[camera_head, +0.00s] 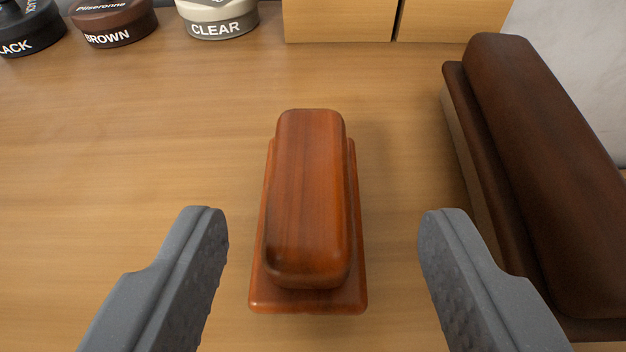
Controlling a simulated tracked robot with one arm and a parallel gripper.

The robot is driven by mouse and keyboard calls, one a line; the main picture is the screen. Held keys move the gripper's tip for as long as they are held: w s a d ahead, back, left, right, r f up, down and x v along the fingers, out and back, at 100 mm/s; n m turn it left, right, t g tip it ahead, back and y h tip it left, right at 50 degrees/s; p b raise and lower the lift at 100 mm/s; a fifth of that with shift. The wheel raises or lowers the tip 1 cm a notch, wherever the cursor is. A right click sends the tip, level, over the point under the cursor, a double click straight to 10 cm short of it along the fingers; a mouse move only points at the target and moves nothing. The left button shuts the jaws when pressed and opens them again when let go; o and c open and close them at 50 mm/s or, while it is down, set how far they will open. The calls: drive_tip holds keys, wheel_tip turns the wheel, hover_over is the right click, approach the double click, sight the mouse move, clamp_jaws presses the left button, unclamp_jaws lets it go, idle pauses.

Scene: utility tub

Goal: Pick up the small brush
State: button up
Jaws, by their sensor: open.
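The small brush (309,200) lies on the wooden surface in the middle of the view. It has a reddish-brown wooden back on a wider base, with its long side pointing away from me. Its bristles are hidden underneath. My gripper (322,225) is open and empty, with one grey finger to the left of the brush's near end and the other to the right. There is a gap on both sides, and neither finger appears to touch the brush.
A larger dark brown brush (545,170) lies on the right, close to my right finger. Polish tins marked black (30,30), brown (112,25) and clear (218,18) stand at the back left. A light wooden box front (340,20) is at the back. The left surface is clear.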

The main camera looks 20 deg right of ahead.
sight(312, 225)
drive_tip(key=shift+x, duration=2.55)
drive_tip(key=shift+a+f, duration=0.1)
drive_tip(key=shift+a, duration=0.05)
drive_tip(key=c, duration=0.8)
